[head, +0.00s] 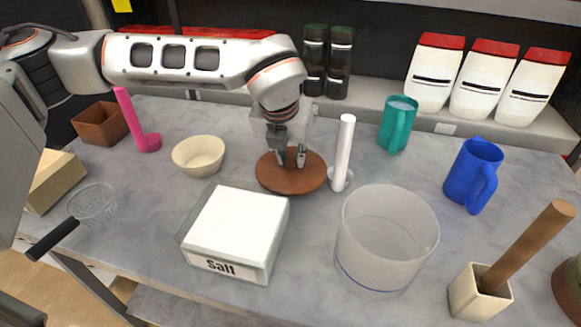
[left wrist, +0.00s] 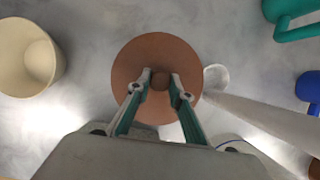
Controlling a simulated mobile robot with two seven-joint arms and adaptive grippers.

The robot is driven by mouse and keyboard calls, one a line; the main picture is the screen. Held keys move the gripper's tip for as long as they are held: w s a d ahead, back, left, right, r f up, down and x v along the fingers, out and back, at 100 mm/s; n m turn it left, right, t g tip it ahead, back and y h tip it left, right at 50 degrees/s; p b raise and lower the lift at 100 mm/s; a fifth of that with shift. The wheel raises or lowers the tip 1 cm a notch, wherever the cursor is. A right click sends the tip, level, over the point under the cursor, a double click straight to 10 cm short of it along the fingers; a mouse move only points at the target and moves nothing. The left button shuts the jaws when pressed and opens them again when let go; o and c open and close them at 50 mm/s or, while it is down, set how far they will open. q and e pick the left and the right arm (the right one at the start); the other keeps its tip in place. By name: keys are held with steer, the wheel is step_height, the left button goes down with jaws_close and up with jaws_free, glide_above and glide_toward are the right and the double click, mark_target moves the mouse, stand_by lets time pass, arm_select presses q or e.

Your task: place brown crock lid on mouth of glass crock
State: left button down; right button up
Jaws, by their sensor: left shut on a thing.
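The brown crock lid (head: 277,179) is a round disc with a small knob, near the middle of the table in the head view. My left gripper (head: 290,160) is above it, pointing down, with its fingers shut on the knob. In the left wrist view the lid (left wrist: 140,60) is seen from above, with the knob between the fingertips of the left gripper (left wrist: 161,82). I cannot tell whether the lid touches the table. The glass crock (head: 385,240) stands to the right and nearer, upright, with its mouth open. My right gripper is not in view.
A white ladle (head: 343,155) stands just right of the lid, between it and the crock. A salt box (head: 238,230) is in front, a cream bowl (head: 198,156) to the left. A teal pitcher (head: 397,125) and blue pitcher (head: 472,174) stand right.

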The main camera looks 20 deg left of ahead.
mark_target(289, 163)
arm_select(q)
step_height(289, 163, down, 4)
steer(key=shift+r, duration=0.2)
steer(key=c, duration=1.8)
jaws_free()
steer(key=shift+o, duration=0.5)
steer(key=v, duration=1.1)
steer(key=shift+s+r, duration=0.15)
steer(key=shift+r, duration=0.25)
